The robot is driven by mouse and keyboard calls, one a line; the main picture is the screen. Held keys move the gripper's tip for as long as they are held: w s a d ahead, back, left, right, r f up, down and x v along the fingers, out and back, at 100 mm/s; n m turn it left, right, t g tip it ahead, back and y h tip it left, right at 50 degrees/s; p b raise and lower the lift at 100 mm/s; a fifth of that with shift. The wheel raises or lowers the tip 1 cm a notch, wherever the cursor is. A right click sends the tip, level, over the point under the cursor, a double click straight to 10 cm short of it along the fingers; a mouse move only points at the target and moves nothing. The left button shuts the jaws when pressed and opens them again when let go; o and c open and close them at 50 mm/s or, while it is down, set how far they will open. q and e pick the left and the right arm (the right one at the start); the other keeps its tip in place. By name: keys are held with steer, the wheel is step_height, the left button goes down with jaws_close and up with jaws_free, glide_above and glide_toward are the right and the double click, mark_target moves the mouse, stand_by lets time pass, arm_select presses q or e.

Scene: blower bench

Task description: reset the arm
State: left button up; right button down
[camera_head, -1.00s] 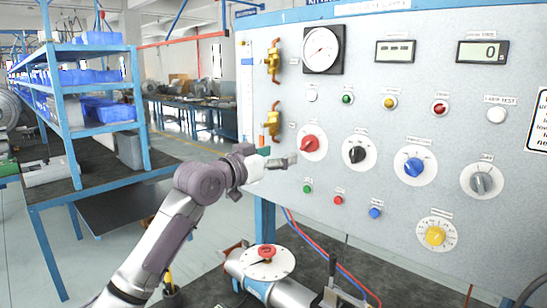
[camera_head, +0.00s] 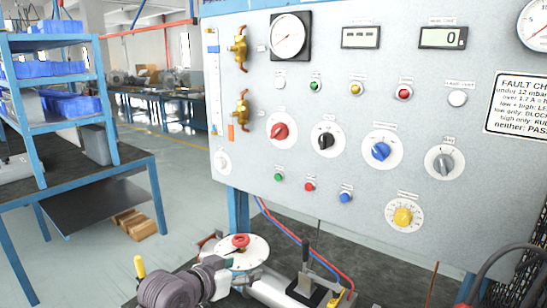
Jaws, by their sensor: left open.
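My left arm comes in at the bottom, left of centre, with its mauve-grey links low in the picture. My left gripper (camera_head: 246,279) is at the bench, below the control panel (camera_head: 335,100) and clear of its knobs. It is open; I see nothing held in it, though its fingers are small and partly blend with the pale pipe behind. The red knob (camera_head: 280,131), black knob (camera_head: 325,141), blue knob (camera_head: 381,151) and grey knob (camera_head: 443,162) stand untouched on the panel. My right gripper is not in view.
A white disc with a red handle (camera_head: 240,241) sits close behind my left gripper. A black-handled clamp (camera_head: 305,283) stands to the right. Red and blue hoses (camera_head: 296,236) run down from the panel. A blue shelf (camera_head: 49,89) with bins stands at left.

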arm_select(q)
steer(key=s+a+f+n+g+y, duration=0.1)
steer(key=s+a+f+g+y, duration=0.1)
steer(key=s+f, duration=0.5)
steer(key=s+a+f+n+g+y, duration=0.1)
steer(key=s+a+f, duration=0.2)
steer(key=s+f, duration=0.45)
steer(key=s+a+f+n+g+y, duration=0.1)
steer(key=s+a+f+g+y, duration=0.2)
steer(key=s, duration=0.8)
steer(key=s+a+f+n+g+y, duration=0.1)
steer(key=s+a+f, duration=0.3)
steer(key=s, duration=0.6)
step_height(320, 180, down, 24)
steer(key=g, duration=0.2)
steer(key=s+a+f, duration=0.1)
steer(key=s+f, duration=0.7)
steer(key=s, duration=0.1)
steer(key=s+a+f+g, duration=0.1)
steer(key=s+a+f, duration=0.1)
steer(key=s+f, duration=0.7)
steer(key=shift+a, duration=0.25)
